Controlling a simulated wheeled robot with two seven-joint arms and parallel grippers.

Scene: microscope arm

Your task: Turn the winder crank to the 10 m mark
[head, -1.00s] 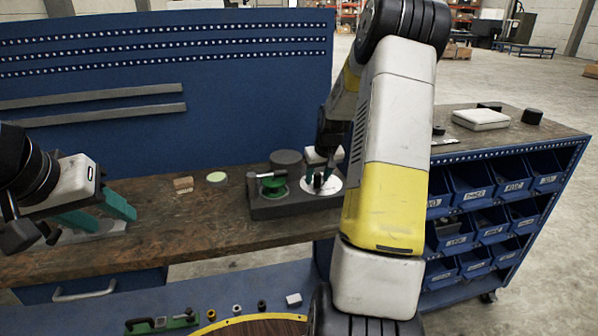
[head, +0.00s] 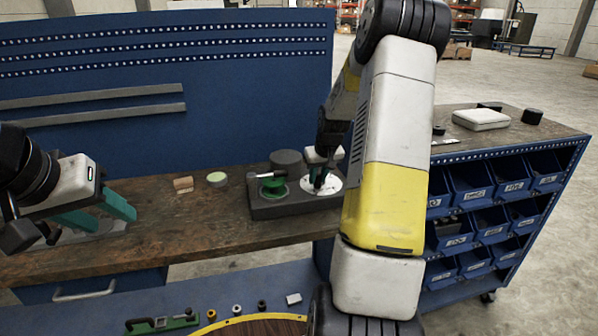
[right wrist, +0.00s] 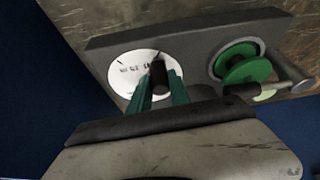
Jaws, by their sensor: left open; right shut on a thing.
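The winder is a dark grey block (head: 290,207) on the wooden bench. It carries a green spool (head: 273,186) on the left and a white dial (head: 334,186) with dark marks on the right. In the right wrist view the dial (right wrist: 128,70) shows printed text too small to read. My right gripper (head: 318,176) points down over the dial, its green fingers shut on the black crank knob (right wrist: 160,76). The fingers and my right arm hide part of the dial. My left gripper (head: 108,215) is open and empty over the bench at the left.
A small wooden block (head: 183,184) and a round green-topped disc (head: 217,179) lie left of the winder. A dark round object (head: 287,160) stands behind it. A blue bin rack (head: 490,210) stands to the right.

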